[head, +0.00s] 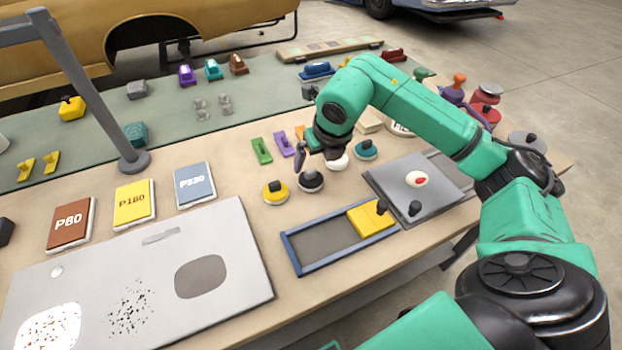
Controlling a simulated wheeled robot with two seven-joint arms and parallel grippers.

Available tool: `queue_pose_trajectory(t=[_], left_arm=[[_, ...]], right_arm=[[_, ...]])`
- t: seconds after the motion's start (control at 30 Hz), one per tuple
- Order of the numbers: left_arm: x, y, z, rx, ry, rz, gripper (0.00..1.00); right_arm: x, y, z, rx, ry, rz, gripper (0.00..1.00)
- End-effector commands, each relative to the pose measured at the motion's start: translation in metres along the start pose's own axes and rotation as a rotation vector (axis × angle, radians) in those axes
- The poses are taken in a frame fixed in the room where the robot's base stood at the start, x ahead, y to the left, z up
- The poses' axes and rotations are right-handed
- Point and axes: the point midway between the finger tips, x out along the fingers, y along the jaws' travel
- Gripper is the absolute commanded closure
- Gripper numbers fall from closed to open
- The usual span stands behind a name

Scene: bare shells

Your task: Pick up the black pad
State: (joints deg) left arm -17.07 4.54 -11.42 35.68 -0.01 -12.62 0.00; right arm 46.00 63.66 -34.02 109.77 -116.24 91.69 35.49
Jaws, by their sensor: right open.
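The black pad (311,182) is a round dark disc with a knob on top, lying on the tan table in the middle of the head view. My right gripper (312,160) is open and empty, just above and behind the black pad in the picture. One dark finger shows clearly at its left; the other is partly hidden against the hand. I cannot tell the exact height between the fingers and the knob. My left gripper is not in view.
A yellow pad (275,193) lies close left of the black pad, a white one (338,162) and a teal one (365,149) to its right. A blue-framed tray (292,254) lies in front, a grey plate (395,197) at right.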

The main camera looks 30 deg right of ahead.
Motion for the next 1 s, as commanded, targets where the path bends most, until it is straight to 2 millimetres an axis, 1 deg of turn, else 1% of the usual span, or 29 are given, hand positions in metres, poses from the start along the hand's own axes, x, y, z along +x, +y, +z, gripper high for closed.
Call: queue_pose_trajectory(t=[0.03,0.1,0.17,0.27,0.37,0.4,0.43,0.53,0.67,0.7,0.77,0.8,0.9,1.0], left_arm=[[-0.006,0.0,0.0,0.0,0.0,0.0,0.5],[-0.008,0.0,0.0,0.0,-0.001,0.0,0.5],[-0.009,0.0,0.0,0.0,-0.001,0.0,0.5],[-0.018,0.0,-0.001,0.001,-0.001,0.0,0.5],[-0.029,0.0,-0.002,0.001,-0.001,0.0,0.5],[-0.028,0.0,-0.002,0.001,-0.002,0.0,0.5],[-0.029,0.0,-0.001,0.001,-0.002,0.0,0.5],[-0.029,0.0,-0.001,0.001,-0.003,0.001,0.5],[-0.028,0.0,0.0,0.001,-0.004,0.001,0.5],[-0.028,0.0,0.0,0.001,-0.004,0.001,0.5],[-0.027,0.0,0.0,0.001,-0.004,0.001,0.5],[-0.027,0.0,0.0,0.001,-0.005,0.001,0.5],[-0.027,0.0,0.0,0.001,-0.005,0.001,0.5],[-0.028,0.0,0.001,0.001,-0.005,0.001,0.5]], right_arm=[[0.008,0.0,0.0,0.0,0.004,0.0,0.0],[0.021,0.0,0.001,0.001,0.002,0.0,0.0],[0.028,0.001,0.0,0.001,0.001,0.001,0.0],[0.041,0.001,0.0,0.0,0.003,0.001,0.0],[0.06,0.003,-0.001,0.0,0.004,0.0,0.0],[0.069,0.003,-0.002,0.0,0.003,0.002,0.0],[0.074,0.003,-0.001,0.001,0.002,0.002,0.0],[0.082,0.002,-0.002,0.0,-0.001,0.0,0.0],[0.083,0.002,-0.002,-0.001,-0.002,0.0,0.0],[0.083,0.002,-0.002,-0.001,-0.002,0.0,0.04],[0.083,0.002,-0.002,-0.001,-0.002,0.0,0.27],[0.083,0.002,-0.002,-0.001,-0.002,0.0,0.42],[0.083,0.002,-0.002,-0.001,-0.002,0.0,0.77],[0.082,0.002,-0.002,-0.001,-0.002,0.0,0.77]])
